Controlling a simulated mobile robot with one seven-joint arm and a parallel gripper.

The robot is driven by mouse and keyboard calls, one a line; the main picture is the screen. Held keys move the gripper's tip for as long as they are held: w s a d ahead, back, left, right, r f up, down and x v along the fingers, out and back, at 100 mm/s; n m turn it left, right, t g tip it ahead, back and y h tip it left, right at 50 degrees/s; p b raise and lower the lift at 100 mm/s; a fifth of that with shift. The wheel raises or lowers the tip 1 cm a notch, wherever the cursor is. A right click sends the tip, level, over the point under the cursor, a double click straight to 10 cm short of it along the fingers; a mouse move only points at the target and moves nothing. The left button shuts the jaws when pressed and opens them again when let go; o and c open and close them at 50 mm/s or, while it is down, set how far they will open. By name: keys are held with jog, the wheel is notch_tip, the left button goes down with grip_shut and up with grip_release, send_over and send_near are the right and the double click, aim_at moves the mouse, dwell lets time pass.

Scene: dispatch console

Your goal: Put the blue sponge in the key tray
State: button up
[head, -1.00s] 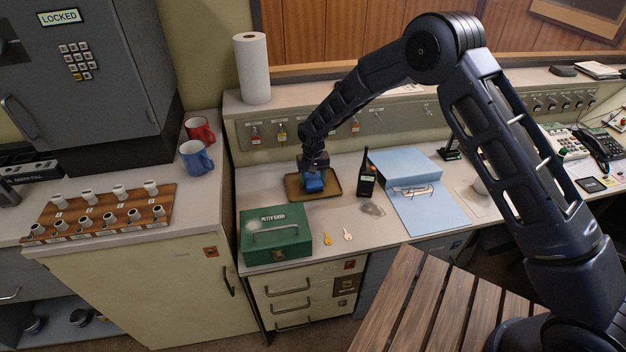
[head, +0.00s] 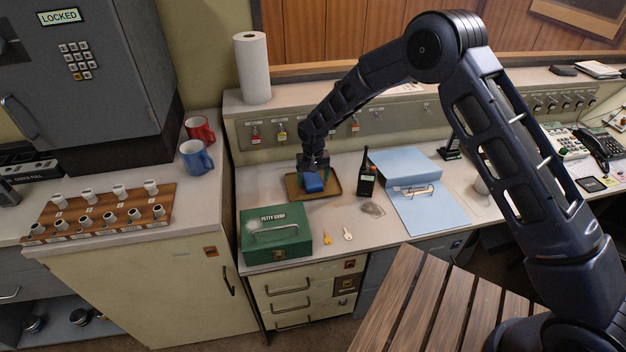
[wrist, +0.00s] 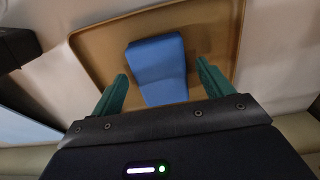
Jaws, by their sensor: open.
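The blue sponge (head: 314,182) lies in the brown key tray (head: 330,194) on the counter. In the wrist view the sponge (wrist: 158,68) rests on the tray floor, with the tray's rim (wrist: 90,34) around it. My gripper (head: 313,170) is just above and behind the sponge. In the wrist view my gripper's green fingers (wrist: 163,88) are spread apart, one on each side of the sponge's near end, with gaps between them and it. The gripper holds nothing.
A black radio (head: 367,180) stands upright right of the tray, near a blue folder (head: 425,200). Two mugs (head: 197,158) stand left.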

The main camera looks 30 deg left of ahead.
aim_at(313, 180)
notch_tip(313, 180, up, 11)
jog(key=shift+r, duration=0.15)
dwell(0.4)
jog(key=w+d+r+m+t, duration=0.1)
jog(key=w+d+r, duration=0.6)
jog(key=d+r, duration=0.15)
jog(key=w+d+r+m, duration=0.1)
jog(key=w+d+r, duration=0.5)
jog(key=d+r, duration=0.3)
jog(key=w+d+r+m, duration=0.1)
jog(key=d+r, duration=0.2)
jog(key=d, duration=0.5)
jog(key=w+d+r+t+y, duration=0.1)
jog(key=d+r, duration=0.3)
jog(key=d, duration=0.3)
jog(key=w+d+r+m, duration=0.1)
jog(key=d+r, duration=0.2)
jog(key=d, duration=0.5)
jog(key=s+d+r+m+t, duration=0.1)
jog(key=s+d+r, duration=0.25)
jog(key=d, duration=0.75)
jog(key=s+d+r+m, duration=0.2)
jog(key=s+d, duration=0.2)
jog(key=d, duration=0.6)
jog(key=s+d+f+m+t+h, duration=0.1)
jog(key=s+d+f+m, duration=0.1)
jog(key=s+d, duration=1)
jog(key=shift+s+d+t, duration=0.3)
jog(key=shift+s, duration=0.7)
